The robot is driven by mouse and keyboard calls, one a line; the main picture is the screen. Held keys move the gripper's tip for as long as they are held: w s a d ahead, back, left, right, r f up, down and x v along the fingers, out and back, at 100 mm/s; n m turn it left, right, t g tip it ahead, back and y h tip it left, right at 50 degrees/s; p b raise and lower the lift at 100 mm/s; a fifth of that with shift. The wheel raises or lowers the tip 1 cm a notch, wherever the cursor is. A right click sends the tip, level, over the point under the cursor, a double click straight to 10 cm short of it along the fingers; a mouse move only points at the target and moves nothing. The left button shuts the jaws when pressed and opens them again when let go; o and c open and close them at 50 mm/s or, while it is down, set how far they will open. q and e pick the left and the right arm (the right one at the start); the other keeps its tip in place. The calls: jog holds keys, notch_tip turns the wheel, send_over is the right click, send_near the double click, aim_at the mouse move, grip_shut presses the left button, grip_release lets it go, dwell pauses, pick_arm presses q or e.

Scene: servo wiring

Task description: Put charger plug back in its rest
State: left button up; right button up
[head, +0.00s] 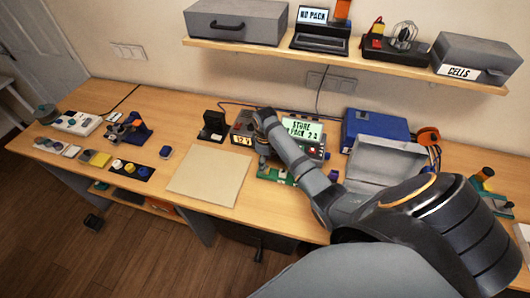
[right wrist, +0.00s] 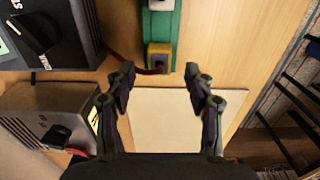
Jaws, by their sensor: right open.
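My right gripper (right wrist: 160,76) is open, with nothing between its fingers in the right wrist view. Just beyond the fingertips is a green strip (right wrist: 163,24) ending in a yellow block with a dark socket (right wrist: 158,56). A red lead (right wrist: 122,58) runs from beside this block to a dark device. I cannot tell for certain which part is the charger plug or its rest. In the head view my right arm reaches across the dark console (head: 308,152), and its gripper is hard to make out there. My left gripper is not in view.
A beige mat (head: 208,176) lies left of the arm and is clear. A black stand (head: 213,126) is behind it. A blue case (head: 372,127) and an open grey box (head: 385,160) stand right. Dark devices with knobs (right wrist: 45,35) flank the gripper at left.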

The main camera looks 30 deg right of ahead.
notch_tip(320, 180, up, 8)
jog(key=shift+f, duration=0.15)
dwell(0.7)
